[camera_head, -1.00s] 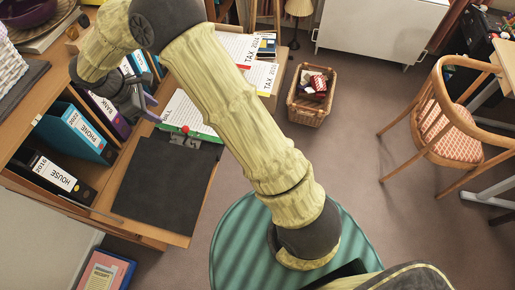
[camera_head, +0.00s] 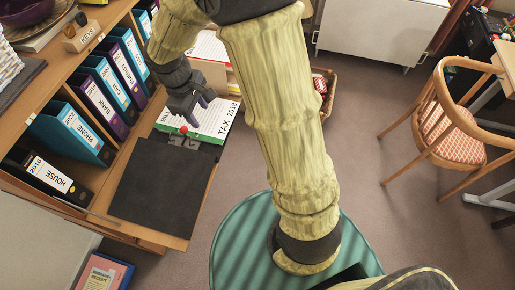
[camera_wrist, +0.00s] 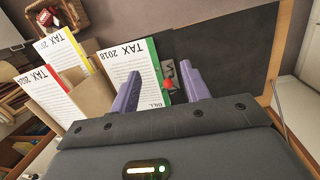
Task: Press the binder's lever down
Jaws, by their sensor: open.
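The binder lies open on the desk flap, its dark cover (camera_head: 152,187) flat. Its metal mechanism with a red-knobbed lever (camera_head: 184,131) sits at the cover's far edge. A white sheet with a green edge, marked TAX 2018 (camera_head: 222,112), lies beyond it. My gripper (camera_head: 197,112) is close above the lever and the sheet. In the wrist view, my purple fingers (camera_wrist: 160,72) are apart and empty. The red knob (camera_wrist: 169,84) shows between them, nearer the right finger. I cannot tell whether a finger touches it.
Upright binders, among them PHONE (camera_head: 73,132) and HOUSE (camera_head: 48,174), stand in the shelf left of the open binder. More tax sheets (camera_wrist: 56,98) stand in a box beyond. A wicker basket (camera_head: 327,92) and a wooden chair (camera_head: 440,125) are on the floor to the right.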

